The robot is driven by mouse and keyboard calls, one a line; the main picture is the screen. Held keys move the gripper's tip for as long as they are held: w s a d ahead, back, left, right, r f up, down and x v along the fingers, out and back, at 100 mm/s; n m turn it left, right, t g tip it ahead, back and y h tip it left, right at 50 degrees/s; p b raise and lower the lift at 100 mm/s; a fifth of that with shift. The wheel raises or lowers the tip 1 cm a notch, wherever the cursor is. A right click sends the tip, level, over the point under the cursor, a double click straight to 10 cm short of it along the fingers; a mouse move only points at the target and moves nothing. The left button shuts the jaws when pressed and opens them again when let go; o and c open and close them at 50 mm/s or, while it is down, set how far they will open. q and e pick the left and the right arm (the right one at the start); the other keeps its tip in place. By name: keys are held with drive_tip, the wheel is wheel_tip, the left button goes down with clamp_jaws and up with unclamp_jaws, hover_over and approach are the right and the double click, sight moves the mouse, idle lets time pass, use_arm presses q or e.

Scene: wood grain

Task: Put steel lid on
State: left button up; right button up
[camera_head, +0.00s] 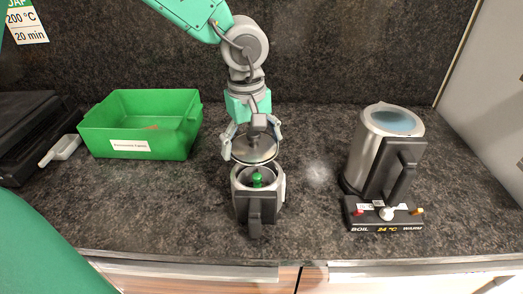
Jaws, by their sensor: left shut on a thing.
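My left gripper (252,138) comes down from above and is shut on the steel lid (255,153). The lid is a round, shiny disc, held tilted just above and behind the open mouth of a steel pot (238,180) with a black front handle. A small green thing (257,180) shows inside the pot's mouth. The front edge of the lid is close to the rim; I cannot tell whether they touch. My right gripper is not in view.
A green bin (185,142) with a white label stands at the left. A steel kettle (368,150) on a black base with a display (388,229) stands at the right. A white scoop-like thing (62,150) lies at far left. Countertop between pot and kettle is clear.

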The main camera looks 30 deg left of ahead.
use_arm(q)
drive_tip(key=shift+d, duration=0.15)
drive_tip(key=shift+d+r, duration=0.1)
drive_tip(key=shift+r+p, duration=0.1)
drive_tip(key=shift+p, duration=0.6)
drive_tip(key=shift+d+f, duration=0.15)
drive_tip(key=shift+f, duration=0.1)
wheel_tip(320, 180, down, 3)
drive_tip(key=shift+r, duration=0.2)
drive_tip(key=shift+f, duration=1.1)
